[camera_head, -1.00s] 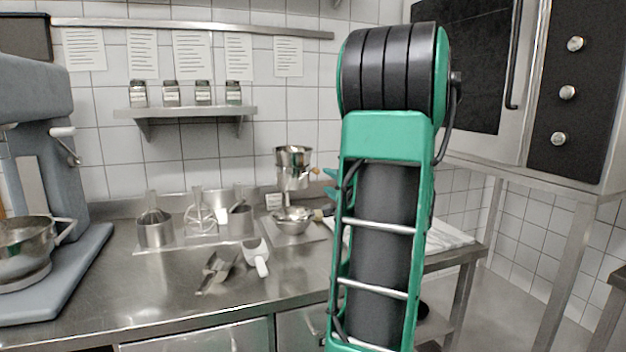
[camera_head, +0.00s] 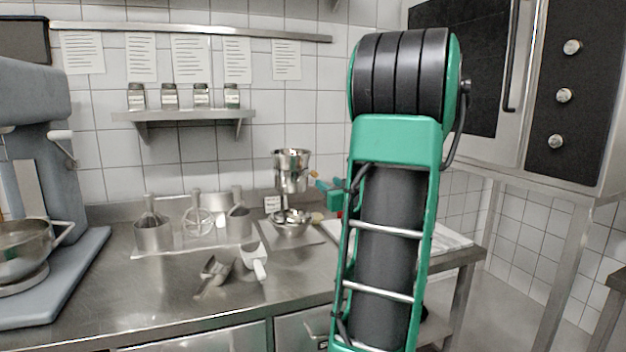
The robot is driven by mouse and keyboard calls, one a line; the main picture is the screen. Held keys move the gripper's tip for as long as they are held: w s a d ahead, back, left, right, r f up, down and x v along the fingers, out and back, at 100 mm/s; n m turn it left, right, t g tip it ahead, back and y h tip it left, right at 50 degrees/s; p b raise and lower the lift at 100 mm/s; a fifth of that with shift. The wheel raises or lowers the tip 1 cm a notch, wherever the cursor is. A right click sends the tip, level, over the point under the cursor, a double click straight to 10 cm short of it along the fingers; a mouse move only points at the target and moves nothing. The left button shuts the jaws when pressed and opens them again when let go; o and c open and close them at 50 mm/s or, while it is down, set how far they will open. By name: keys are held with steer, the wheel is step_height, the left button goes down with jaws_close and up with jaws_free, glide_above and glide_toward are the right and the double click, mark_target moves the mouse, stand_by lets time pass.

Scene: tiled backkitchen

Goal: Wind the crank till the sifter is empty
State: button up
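The metal sifter (camera_head: 291,178) stands above a steel bowl (camera_head: 291,226) at the back of the counter. Its crank shows a small wooden knob (camera_head: 313,174) on the right side. My gripper (camera_head: 322,186) is green and is at the right of the sifter, close to the knob. My arm hides part of the gripper's wrist. The fingertips are small here, and I cannot tell whether they touch the knob or how far they are apart. The inside of the sifter is not visible.
Tool holders with whisks (camera_head: 199,218) stand left of the sifter. Two scoops (camera_head: 216,271) lie on the counter in front. A large mixer (camera_head: 40,190) stands at far left. A shelf with several jars (camera_head: 185,114) hangs above. The front counter is mostly clear.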

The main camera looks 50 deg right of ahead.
mark_target(316, 175)
steer(key=x, duration=1)
steer(key=shift+w+d, duration=0.15)
steer(key=shift+w, duration=0.1)
jaws_close()
